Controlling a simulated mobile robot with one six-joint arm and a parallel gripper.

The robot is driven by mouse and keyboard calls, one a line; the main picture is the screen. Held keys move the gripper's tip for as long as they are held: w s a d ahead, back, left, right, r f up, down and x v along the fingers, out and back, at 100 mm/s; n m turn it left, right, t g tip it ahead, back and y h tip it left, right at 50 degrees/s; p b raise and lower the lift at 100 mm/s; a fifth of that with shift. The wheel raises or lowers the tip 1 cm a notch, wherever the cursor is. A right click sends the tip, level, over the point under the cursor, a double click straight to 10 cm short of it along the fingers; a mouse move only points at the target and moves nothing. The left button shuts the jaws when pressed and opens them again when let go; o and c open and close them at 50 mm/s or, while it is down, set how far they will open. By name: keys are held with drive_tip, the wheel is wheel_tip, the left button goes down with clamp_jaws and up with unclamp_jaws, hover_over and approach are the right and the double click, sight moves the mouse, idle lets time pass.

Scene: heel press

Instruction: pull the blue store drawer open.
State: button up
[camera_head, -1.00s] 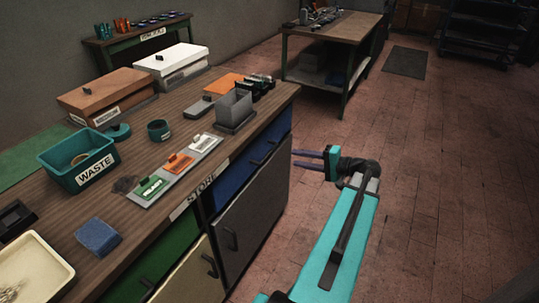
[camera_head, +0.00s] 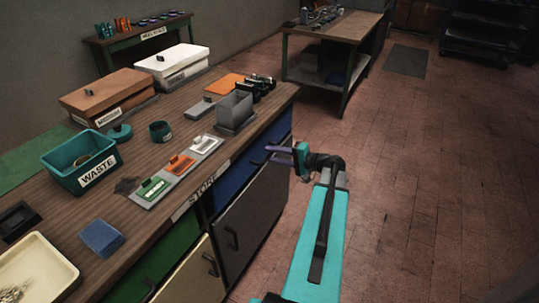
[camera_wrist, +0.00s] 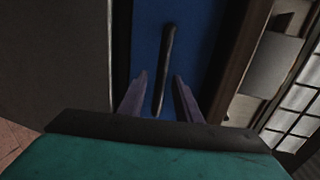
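The blue store drawer (camera_head: 231,183) is at the upper right of the bench front, under the STORE label, and looks shut. It fills the middle of the wrist view (camera_wrist: 148,50). Its dark bar handle (camera_wrist: 164,70) stands out from the blue face. My gripper (camera_head: 268,155) is at the drawer's front, at handle height. In the wrist view its two purple fingers (camera_wrist: 160,92) are apart, one on each side of the handle's near end. I see gaps between the fingers and the bar. In the head view my gripper partly hides the handle.
A grey door (camera_head: 250,222) lies below the blue drawer, with a green drawer (camera_head: 165,255) and a cream one (camera_head: 190,278) to the left. The bench top (camera_head: 150,215) holds a teal WASTE bin (camera_head: 62,178) and a grey box (camera_head: 235,110). The floor (camera_head: 410,210) at right is clear.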

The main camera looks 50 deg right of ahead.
drive_tip(key=shift+w+a+f, duration=0.15)
drive_tip(key=shift+w, duration=0.55)
